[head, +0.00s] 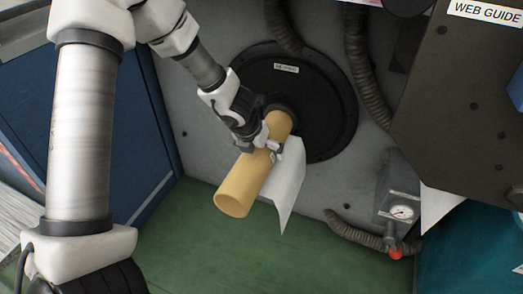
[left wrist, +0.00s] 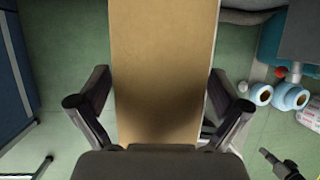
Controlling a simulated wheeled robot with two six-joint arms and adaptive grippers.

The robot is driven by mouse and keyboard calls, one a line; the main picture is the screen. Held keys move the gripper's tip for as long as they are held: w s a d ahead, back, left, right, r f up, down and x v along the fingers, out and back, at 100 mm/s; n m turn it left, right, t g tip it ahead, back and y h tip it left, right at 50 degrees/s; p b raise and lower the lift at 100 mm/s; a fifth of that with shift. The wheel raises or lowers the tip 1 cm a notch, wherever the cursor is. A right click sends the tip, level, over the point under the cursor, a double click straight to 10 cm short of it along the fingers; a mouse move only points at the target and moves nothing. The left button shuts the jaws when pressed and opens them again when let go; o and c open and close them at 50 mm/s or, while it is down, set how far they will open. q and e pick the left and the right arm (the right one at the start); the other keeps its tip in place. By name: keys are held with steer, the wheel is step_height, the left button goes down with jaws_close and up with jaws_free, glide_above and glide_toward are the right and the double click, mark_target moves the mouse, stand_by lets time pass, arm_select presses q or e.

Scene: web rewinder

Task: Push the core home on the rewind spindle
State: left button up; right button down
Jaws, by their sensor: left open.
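The core (head: 247,180) is a tan cardboard tube. It sits at the spindle in front of the round black disc (head: 325,75), its open near end pointing down and left. The disc end of the core meets a dark hub (head: 279,108); whether a gap is left there I cannot tell. My left gripper (head: 268,148) is at the core's upper half. In the left wrist view the core (left wrist: 163,60) runs between the two open fingers (left wrist: 159,108), with slight gaps showing at the sides. The spindle inside the core is hidden. My right gripper is not identifiable.
A white sheet (head: 287,185) hangs just right of the core. Dark hoses (head: 362,60) run along the grey machine wall. A gauge block (head: 400,208) with a red knob (head: 396,254) stands at right. A blue cabinet (head: 95,135) is at left. Green floor (head: 270,260) lies below.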

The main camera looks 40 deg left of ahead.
arm_select(q)
steer(key=shift+r, duration=0.1)
steer(key=v, duration=1.1)
steer(key=shift+s+r, duration=0.15)
steer(key=shift+r, duration=0.25)
